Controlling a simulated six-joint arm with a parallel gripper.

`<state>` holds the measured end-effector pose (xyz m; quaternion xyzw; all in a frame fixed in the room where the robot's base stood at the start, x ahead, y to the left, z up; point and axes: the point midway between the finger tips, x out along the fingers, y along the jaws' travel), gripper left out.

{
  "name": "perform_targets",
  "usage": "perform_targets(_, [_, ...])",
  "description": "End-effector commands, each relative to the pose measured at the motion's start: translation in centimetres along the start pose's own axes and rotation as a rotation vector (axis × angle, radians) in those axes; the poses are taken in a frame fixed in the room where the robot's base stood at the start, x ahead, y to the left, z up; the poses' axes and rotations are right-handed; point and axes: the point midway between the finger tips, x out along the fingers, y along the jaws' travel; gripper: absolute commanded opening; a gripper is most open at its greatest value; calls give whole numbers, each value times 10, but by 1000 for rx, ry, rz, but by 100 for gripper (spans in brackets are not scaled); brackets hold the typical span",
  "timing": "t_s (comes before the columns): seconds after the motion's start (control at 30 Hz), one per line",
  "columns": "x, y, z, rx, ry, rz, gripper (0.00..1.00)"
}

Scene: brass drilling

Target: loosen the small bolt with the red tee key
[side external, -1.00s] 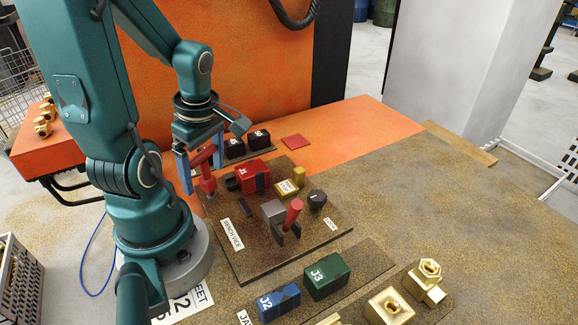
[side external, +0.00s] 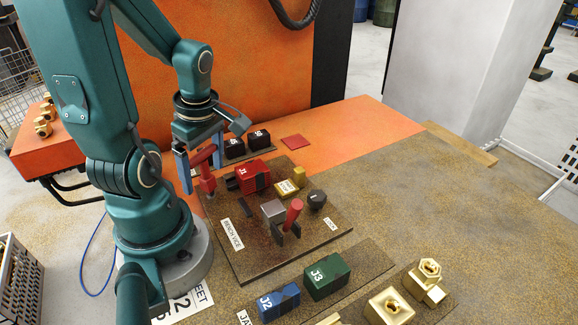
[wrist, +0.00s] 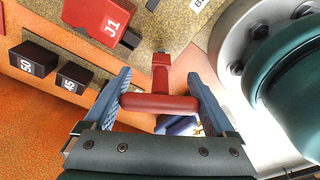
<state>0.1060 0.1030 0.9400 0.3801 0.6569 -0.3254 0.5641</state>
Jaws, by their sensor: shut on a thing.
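The red tee key (side external: 207,178) stands near the left back edge of the dark bench vice plate (side external: 250,262). In the wrist view its crossbar (wrist: 160,103) lies across between my blue fingers. My gripper (side external: 203,172) is shut on the key, with a finger at either end of the crossbar; it also shows in the wrist view (wrist: 160,78). The key's shank points down and away from the gripper. The small bolt cannot be made out; the key's lower end hides whatever lies under it.
The red J1 block (side external: 252,177) is close to the right of the key. The vice (side external: 272,211) with a red handle (side external: 293,212) stands nearer the front. Blue J2 (side external: 279,302) and green J3 (side external: 326,277) blocks lie in front. Black blocks (side external: 259,139) stand behind.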

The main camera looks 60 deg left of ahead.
Motion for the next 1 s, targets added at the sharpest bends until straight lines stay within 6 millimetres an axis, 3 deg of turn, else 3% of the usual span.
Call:
perform_targets(0.47, [-48,2,-7,3,3,2,23])
perform_targets(0.8, [1,0,0,2,3,-11,23])
perform_targets(1.0, [11,1,2,1,2,-3,23])
